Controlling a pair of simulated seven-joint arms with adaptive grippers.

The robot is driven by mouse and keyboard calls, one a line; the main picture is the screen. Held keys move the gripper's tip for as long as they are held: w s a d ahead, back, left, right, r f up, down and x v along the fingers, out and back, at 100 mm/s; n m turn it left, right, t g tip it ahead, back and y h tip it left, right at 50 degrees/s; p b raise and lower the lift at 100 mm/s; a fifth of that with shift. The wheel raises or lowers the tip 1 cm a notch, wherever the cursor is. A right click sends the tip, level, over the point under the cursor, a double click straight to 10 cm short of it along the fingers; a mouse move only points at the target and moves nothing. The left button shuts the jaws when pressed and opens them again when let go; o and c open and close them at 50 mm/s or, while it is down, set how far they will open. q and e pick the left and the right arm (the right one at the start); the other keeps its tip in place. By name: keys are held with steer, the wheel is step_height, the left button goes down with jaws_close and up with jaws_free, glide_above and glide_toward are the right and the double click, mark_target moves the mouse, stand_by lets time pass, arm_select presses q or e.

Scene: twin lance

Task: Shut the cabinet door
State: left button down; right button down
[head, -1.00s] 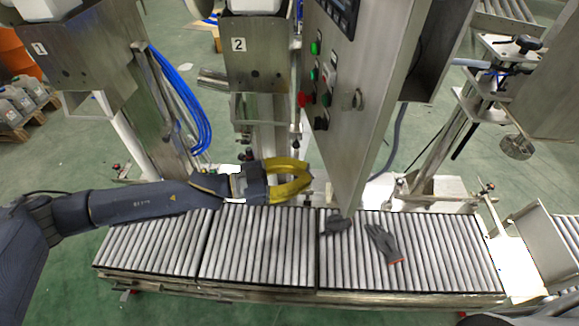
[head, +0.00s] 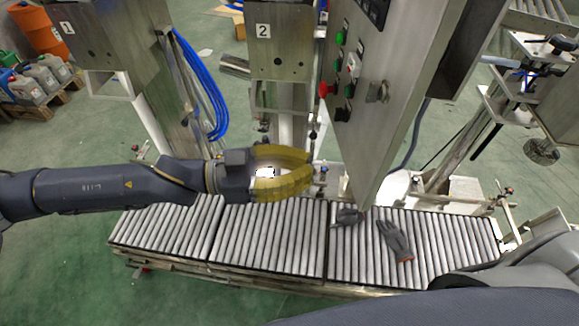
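The cabinet door (head: 378,130) is a tall steel panel with green, red and black buttons and a knob handle (head: 377,92) on its left-facing side. It stands open, swung out towards me, with its lower corner over the roller conveyor. A dark part of the cabinet (head: 455,60) shows to its right. My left gripper (head: 310,172), with yellow fingers, is left of the door's lower part, above the conveyor's back edge. Its fingertips meet, nothing is seen between them, and it looks apart from the door. My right arm shows at the lower right; its gripper is out of view.
The roller conveyor (head: 270,240) runs across the front. Two dark gloves lie on it, one (head: 394,240) right of the door's corner and one (head: 347,217) beneath it. Steel machine columns (head: 280,45) and blue hoses (head: 196,85) stand behind. A clamp stand (head: 520,85) is at right.

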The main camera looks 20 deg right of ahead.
mark_target(362, 164)
arm_select(q)
steer(key=d, duration=0.3)
steer(key=s+d, duration=0.1)
steer(key=d, duration=0.4)
steer(key=shift+s+d, duration=0.25)
steer(key=shift+d, duration=0.15)
steer(key=shift+d, duration=0.1)
